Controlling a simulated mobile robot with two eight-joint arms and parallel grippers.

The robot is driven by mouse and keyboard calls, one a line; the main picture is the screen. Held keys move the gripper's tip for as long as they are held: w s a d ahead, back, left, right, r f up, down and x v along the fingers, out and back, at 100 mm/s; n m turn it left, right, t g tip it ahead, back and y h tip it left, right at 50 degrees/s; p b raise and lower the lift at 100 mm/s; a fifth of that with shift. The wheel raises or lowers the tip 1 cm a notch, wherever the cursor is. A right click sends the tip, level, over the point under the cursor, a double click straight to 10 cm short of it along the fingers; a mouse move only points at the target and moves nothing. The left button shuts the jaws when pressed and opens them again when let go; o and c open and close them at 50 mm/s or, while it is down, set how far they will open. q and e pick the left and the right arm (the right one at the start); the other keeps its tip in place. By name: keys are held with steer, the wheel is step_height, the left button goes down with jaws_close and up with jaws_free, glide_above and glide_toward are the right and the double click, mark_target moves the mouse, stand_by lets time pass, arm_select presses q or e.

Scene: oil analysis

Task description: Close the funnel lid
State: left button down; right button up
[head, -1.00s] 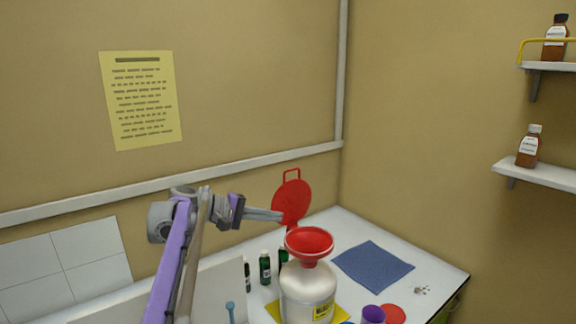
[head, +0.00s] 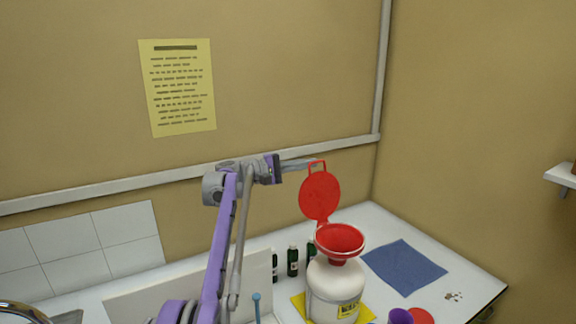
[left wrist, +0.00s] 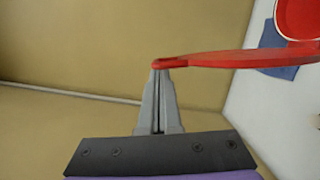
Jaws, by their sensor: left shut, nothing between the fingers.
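The red funnel (head: 340,242) sits in the mouth of a large white bottle (head: 334,288) on the counter. Its round red lid (head: 320,196) stands open, upright at the funnel's back edge, with a loop handle on top. My left gripper (head: 312,163) is shut and empty, its fingertips at the lid's handle. In the left wrist view, the fingertips (left wrist: 160,68) are beside the end of the lid's handle (left wrist: 172,62); I cannot tell whether they touch. The lid (left wrist: 250,58) appears edge-on there, and part of the funnel (left wrist: 298,18) shows at the upper right. My right gripper is not in view.
Several dark green bottles (head: 293,262) stand left of the white bottle, which is on a yellow mat (head: 299,303). A blue cloth (head: 403,266) lies at the right. A purple cup (head: 401,316) and a red disc (head: 422,316) are at the front.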

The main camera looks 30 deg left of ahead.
mark_target(312, 175)
arm_select(q)
steer(key=s+d, duration=0.1)
steer(key=s+d+b, duration=0.1)
steer(key=shift+d+r, duration=0.3)
steer(key=shift+s+d+r, duration=0.15)
steer(key=shift+s+d, duration=0.05)
steer(key=shift+s, duration=0.1)
steer(key=shift+w+d, duration=0.1)
steer(key=shift+w, duration=0.15)
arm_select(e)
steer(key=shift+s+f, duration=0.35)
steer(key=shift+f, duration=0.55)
arm_select(q)
steer(key=shift+s, duration=0.15)
